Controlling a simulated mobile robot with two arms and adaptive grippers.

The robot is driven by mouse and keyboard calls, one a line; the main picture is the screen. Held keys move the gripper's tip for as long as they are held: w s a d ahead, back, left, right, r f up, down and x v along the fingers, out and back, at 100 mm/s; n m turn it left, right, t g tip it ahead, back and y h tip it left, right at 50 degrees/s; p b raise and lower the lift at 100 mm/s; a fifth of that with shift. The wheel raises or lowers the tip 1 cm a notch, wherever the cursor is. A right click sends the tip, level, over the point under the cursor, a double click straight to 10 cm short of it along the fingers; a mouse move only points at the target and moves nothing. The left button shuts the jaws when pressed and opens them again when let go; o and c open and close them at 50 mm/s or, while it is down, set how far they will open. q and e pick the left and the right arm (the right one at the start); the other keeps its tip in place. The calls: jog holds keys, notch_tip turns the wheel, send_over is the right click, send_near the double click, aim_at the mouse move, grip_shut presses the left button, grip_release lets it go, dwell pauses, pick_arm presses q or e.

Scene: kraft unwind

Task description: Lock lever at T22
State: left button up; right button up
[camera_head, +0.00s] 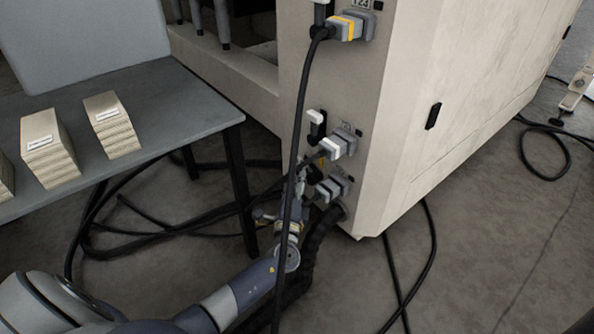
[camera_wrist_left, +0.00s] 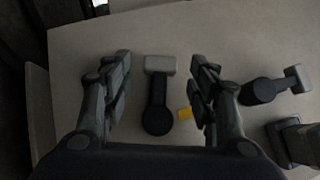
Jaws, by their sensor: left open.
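In the wrist view a lever (camera_wrist_left: 158,88) with a pale grey grip, black arm and round black pivot stands out on the beige panel. My open left gripper (camera_wrist_left: 162,82) has one finger on each side of it, with gaps showing. No label is readable in the wrist view, so I cannot tell from it whether this is T22. In the head view my left gripper (camera_head: 300,190) is at the lowest connectors (camera_head: 332,188), partly hidden by a hanging black cable. Above it is a black lever with a white tip (camera_head: 317,125) beside a small, hard-to-read label.
A second lever (camera_wrist_left: 284,87) and a dark connector block (camera_wrist_left: 293,142) lie right of the fingers. The black cable (camera_head: 292,160) hangs in front of the beige cabinet (camera_head: 400,130). A grey table (camera_head: 170,105) with paper stacks stands left. Cables lie on the floor.

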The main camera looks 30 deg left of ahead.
pick_arm(q)
jog(key=shift+b+x, duration=0.35)
jog(key=shift+x, duration=1.2)
jog(key=shift+c, duration=0.5)
